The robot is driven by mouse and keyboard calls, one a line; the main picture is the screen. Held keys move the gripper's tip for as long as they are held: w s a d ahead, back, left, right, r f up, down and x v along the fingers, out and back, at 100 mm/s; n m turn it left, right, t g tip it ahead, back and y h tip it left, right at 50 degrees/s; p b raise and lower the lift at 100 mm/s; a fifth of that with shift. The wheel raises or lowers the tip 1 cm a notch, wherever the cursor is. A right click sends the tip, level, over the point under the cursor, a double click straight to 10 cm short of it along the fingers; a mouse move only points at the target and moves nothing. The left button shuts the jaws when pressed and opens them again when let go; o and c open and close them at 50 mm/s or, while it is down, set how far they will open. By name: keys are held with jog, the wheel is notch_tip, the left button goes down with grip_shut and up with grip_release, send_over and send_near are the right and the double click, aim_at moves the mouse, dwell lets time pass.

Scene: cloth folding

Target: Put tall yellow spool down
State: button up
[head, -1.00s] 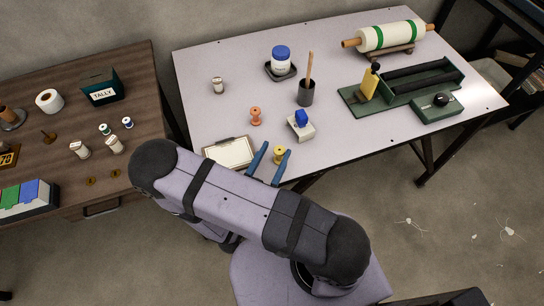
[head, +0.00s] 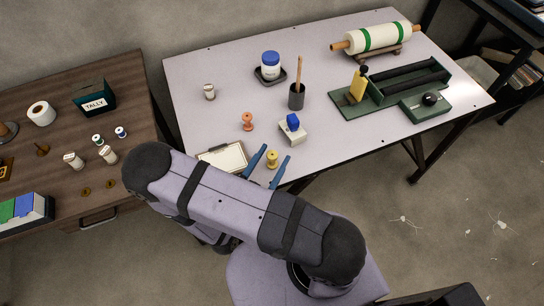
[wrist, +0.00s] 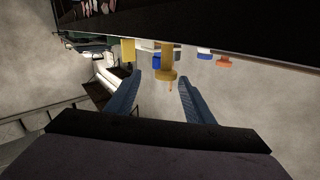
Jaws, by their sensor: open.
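The yellow spool (head: 272,159) stands upright on the pale table (head: 225,62), close to its front edge. My gripper (head: 270,156) is at that edge with its two blue fingers apart, and the spool shows between their tips. In the wrist view, which is upside down, the spool (wrist: 167,68) sits between and just beyond the open fingertips (wrist: 161,75). A gap shows on each side of it, and nothing is held.
A clipboard (head: 222,158) lies left of the spool. A white block with a blue top (head: 292,129), an orange spool (head: 247,121) and a dark pencil cup (head: 297,97) stand behind. A brown side table (head: 60,120) with more spools is at left.

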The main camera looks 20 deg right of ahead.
jog(key=w+d+r+m+g+p, duration=0.1)
jog(key=d+r+m+g+p, duration=0.25)
jog(key=d+m, duration=0.3)
jog(key=w+d+r+m+g+h+p, duration=0.1)
jog(key=d+r+m+g+p, duration=0.15)
jog(key=d+m+g, duration=0.35)
jog(key=w+d+r+m+g+p, duration=0.25)
jog(key=d+m+p, duration=0.2)
jog(key=m, duration=0.35)
jog(key=w+d+r+n+t+y, duration=0.2)
jog(key=w+d+r+t, duration=0.4)
jog(key=w, duration=0.5)
jog(key=w+d+r+n+t+y, duration=0.2)
jog(key=w+d+r+t, duration=0.15)
jog(key=w+r, duration=0.6)
jog(key=w+a+f+n+y+b, duration=0.1)
jog(key=w+a+f+n+y, duration=0.1)
jog(key=a+f+n+y, duration=0.55)
jog(key=n+g+y+b, duration=0.2)
jog(key=n+g+y, duration=0.1)
jog(key=n+g, duration=0.75)
send_over(272, 154)
jog(key=shift+n+t, duration=0.65)
jog(key=shift+t, duration=0.05)
notch_tip(272, 154, down, 12)
jog(key=shift+s+a+f, duration=0.1)
jog(key=shift+s+a, duration=0.05)
jog(key=shift+f+p, duration=0.65)
jog(key=shift+f, duration=2.95)
